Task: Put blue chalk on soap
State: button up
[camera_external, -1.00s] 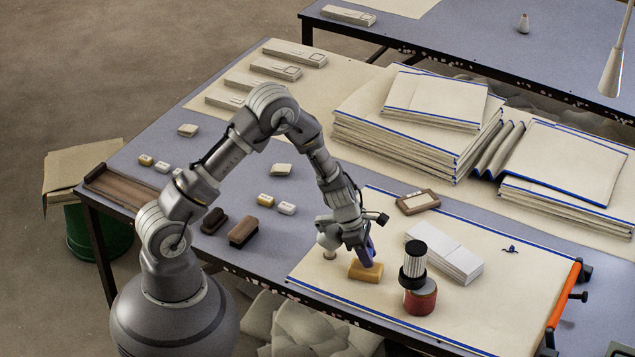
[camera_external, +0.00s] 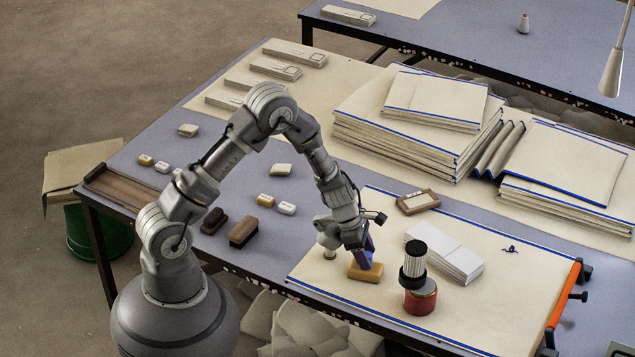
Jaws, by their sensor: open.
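The soap (camera_external: 364,273) is a tan-yellow block lying on the cream cloth (camera_external: 470,305) near the table's front edge. The blue chalk (camera_external: 369,247) is a small dark blue piece directly above the soap's top, at my gripper's tip. It looks tilted and seems to touch the soap, but the contact is partly hidden. My gripper (camera_external: 360,247) is open, pointing down just over the soap, with the chalk at or between its fingers. The fingers are small and partly hide the chalk.
A red jar with a black-and-white brush (camera_external: 419,298) stands close right of the soap. A white stack (camera_external: 445,253) and a brown framed block (camera_external: 418,202) lie beyond. Dark brushes (camera_external: 243,232) sit to the left. Folded cloth piles (camera_external: 415,130) fill the back.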

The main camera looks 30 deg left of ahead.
jog(key=p+v, duration=0.5)
jog(key=v, duration=0.6)
jog(key=w+a+r+m+t, duration=0.2)
jog(key=w+a+r+m, duration=0.15)
jog(key=r, duration=0.75)
jog(key=w+a+r+m+t, duration=0.3)
jog(key=w+r+m, duration=0.2)
jog(key=r, duration=0.7)
jog(key=w+a+r+m+t, duration=0.25)
jog(key=w+r+m, duration=0.2)
jog(key=r, duration=0.65)
jog(key=s+a+r+m+t+y, duration=0.1)
jog(key=s+a+r+m+t, duration=0.1)
jog(key=a+r, duration=0.4)
jog(key=s+a+r+m+t+y, duration=0.1)
jog(key=s+a+r, duration=0.4)
jog(key=r, duration=1)
jog(key=s+a+r+m+t+y, duration=0.2)
jog(key=s+a+r+m+t, duration=0.1)
jog(key=r, duration=0.8)
jog(key=s+a+m, duration=0.1)
jog(key=a+m, duration=0.1)
jog(key=a, duration=0.1)
jog(key=shift+s+a+r+m, duration=0.25)
jog(key=shift+s+a+m, duration=0.05)
jog(key=shift+s+a, duration=0.1)
jog(key=shift+t, duration=0.25)
